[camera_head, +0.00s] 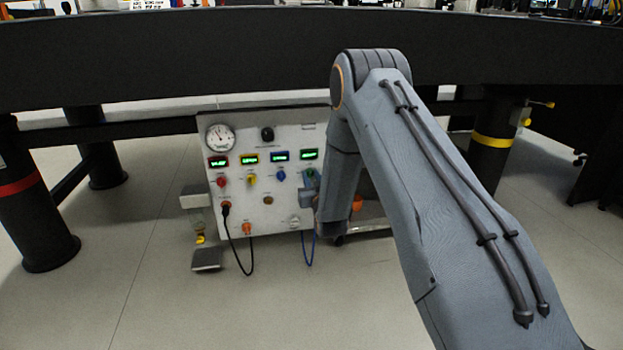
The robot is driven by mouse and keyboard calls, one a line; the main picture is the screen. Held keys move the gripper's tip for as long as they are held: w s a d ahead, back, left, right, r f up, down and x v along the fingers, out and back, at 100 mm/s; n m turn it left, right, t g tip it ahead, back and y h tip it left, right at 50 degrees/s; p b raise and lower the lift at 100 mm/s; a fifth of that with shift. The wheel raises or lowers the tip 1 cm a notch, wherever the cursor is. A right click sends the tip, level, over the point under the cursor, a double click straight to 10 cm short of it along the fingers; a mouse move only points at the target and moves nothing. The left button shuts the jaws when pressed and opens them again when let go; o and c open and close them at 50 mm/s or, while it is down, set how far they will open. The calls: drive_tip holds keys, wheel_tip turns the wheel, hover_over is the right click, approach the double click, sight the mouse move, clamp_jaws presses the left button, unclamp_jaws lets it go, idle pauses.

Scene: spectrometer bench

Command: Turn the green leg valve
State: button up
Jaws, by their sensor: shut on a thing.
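The white valve panel (268,190) stands upright on the floor under the table. It carries a row of red (221,181), yellow (252,179) and blue (281,176) knobs, with the green leg valve (311,173) at the right end. A small lit green display (308,154) sits above the green valve. My gripper (309,186) is at the green valve, shut on it. My arm comes in from the right, and the gripper hides part of the valve, so its turn angle cannot be read.
A round gauge (220,138) is at the panel's upper left. A black cable (240,262) and a blue cable (308,252) hang at the panel's lower front. Table legs with a red band (20,184) and a yellow band (491,141) flank it. The left floor is clear.

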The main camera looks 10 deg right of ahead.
drive_tip(key=n+p, duration=0.3)
drive_tip(key=n, duration=0.1)
drive_tip(key=shift+r+n+p, duration=0.1)
drive_tip(key=shift+n+p, duration=0.2)
drive_tip(key=shift+p, duration=0.1)
drive_tip(key=n+p, duration=0.2)
drive_tip(key=n, duration=0.1)
drive_tip(key=shift+s+n, duration=0.1)
drive_tip(key=shift+n, duration=0.3)
drive_tip(key=n+p, duration=0.2)
drive_tip(key=n, duration=0.2)
drive_tip(key=shift+p, duration=0.35)
drive_tip(key=n+p, duration=0.2)
drive_tip(key=n, duration=0.3)
drive_tip(key=shift+f, duration=0.2)
drive_tip(key=shift+n, duration=0.3)
drive_tip(key=o, duration=1.1)
drive_tip(key=shift+c, duration=0.2)
